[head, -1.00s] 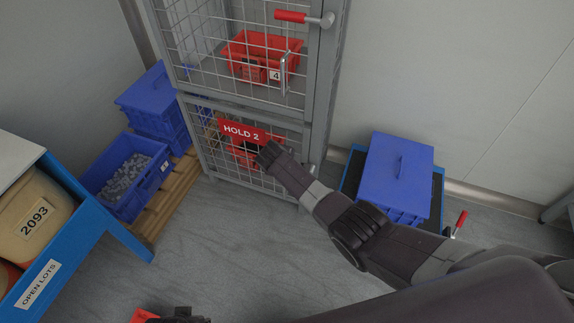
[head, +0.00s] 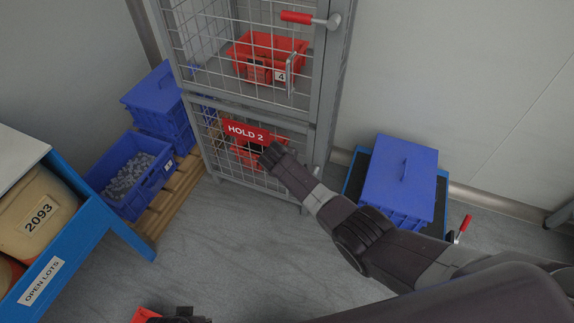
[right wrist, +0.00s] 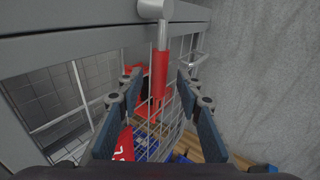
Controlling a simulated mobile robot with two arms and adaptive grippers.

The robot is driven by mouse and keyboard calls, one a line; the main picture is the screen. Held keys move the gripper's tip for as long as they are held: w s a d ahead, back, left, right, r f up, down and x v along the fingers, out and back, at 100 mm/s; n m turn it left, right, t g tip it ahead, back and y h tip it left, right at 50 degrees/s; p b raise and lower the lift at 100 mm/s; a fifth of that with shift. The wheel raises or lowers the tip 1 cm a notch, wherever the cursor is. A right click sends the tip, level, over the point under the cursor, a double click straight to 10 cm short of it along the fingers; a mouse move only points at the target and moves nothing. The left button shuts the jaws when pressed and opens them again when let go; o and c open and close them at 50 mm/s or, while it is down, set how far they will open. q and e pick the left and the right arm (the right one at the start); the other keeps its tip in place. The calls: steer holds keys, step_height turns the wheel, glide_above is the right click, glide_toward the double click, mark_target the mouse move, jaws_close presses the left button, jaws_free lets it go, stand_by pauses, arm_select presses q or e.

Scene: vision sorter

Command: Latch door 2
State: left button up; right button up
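Door 2 is the lower mesh door of the grey cage, with a red HOLD 2 sign (head: 246,132). It looks flush with its frame, but my right arm hides part of its edge. My right gripper (head: 267,156) is in front of the door, beside the sign. In the right wrist view, my right gripper (right wrist: 159,82) is open, with its two fingers on either side of a red latch handle (right wrist: 160,72) that hangs from a grey pivot. The fingers look apart from the handle. My left gripper (head: 183,316) barely shows at the bottom edge; its fingers are unclear.
The upper bay holds a red bin (head: 264,58) behind mesh, with a red-handled latch (head: 297,17) above. Blue crates (head: 130,180) stand on a pallet at left. A blue lidded box (head: 400,175) stands right of the cage. A blue-framed table (head: 85,205) is at left.

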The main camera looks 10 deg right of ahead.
steer(key=v, duration=1.1)
steer(key=shift+s+r, duration=0.2)
steer(key=shift+s, duration=0.05)
steer(key=shift+a, duration=0.1)
